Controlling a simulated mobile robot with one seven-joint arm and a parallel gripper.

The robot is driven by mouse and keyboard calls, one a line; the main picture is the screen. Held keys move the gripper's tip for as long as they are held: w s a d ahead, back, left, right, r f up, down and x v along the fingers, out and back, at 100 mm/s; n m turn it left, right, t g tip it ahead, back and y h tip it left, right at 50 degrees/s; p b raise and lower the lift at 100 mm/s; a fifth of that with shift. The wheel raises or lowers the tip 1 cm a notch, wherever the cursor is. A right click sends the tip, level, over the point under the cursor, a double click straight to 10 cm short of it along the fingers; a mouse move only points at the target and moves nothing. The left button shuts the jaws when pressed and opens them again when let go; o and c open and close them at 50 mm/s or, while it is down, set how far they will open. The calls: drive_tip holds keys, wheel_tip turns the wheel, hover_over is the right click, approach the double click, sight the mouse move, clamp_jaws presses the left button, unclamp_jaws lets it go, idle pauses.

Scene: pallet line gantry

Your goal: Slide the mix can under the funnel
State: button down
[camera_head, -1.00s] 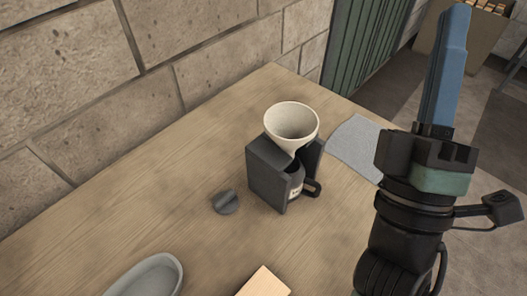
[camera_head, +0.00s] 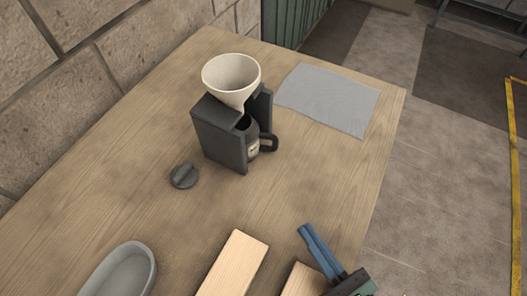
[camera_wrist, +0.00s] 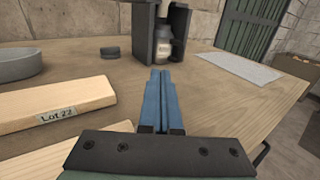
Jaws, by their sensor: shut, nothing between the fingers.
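The mix can (camera_head: 252,141) is a dark can with a pale label and a side handle. It stands in a dark bracket stand (camera_head: 219,139), below the cream funnel (camera_head: 231,80). Its handle points out to the right. In the wrist view the can (camera_wrist: 162,46) shows between the stand's walls, straight beyond my fingers. My gripper (camera_head: 305,232) has blue fingers, shut and empty. It is at the table's front right, apart from the can. The can's upper part and far side are partly hidden by the stand and funnel.
A dark knob-like piece (camera_head: 184,175) lies left of the stand. A grey oval dish (camera_head: 121,272) and wooden blocks (camera_head: 236,262) are near the front; one is labelled "Lot 22" in the wrist view. A grey sheet (camera_head: 330,98) lies behind right. Table between my gripper and the stand is clear.

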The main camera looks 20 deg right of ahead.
sight(248, 146)
drive_tip(key=w+p, duration=0.1)
drive_tip(key=w, duration=0.5)
drive_tip(key=w+a+p, duration=0.1)
drive_tip(key=w, duration=0.5)
drive_tip(key=w+p, duration=0.1)
drive_tip(key=w, duration=0.6)
drive_tip(key=shift+w+a, duration=0.1)
drive_tip(key=shift+a, duration=0.3)
drive_tip(key=shift+w+a+b, duration=0.1)
drive_tip(key=shift+w+b, duration=0.25)
drive_tip(key=shift+w, duration=0.45)
drive_tip(key=shift+w+r, duration=0.1)
drive_tip(key=shift+w+a, duration=0.1)
drive_tip(key=shift+a, duration=0.1)
